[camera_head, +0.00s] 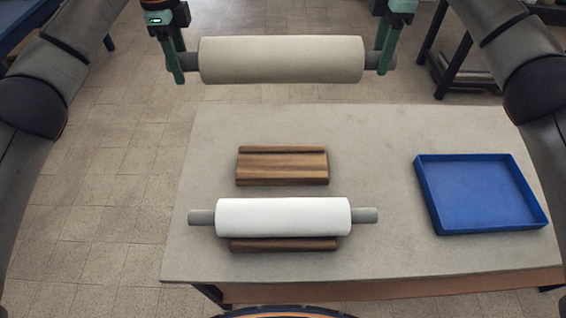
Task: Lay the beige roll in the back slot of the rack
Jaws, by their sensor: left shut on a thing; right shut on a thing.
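The beige roll (281,60) is held level in the air at the top of the view, beyond the table's back edge in the picture. My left gripper (177,65) is shut on its left grey end and my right gripper (384,60) is shut on its right grey end. The wooden rack (282,167) stands on the table below. Its back part is bare, with a ridge along the rear. A white roll (283,216) with grey ends lies across the front part and hides most of it.
The grey table (390,190) has free room around the rack. A shallow blue tray (484,225), empty, sits on the right side of the table. A dark-framed stand (452,60) is on the floor behind at the right.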

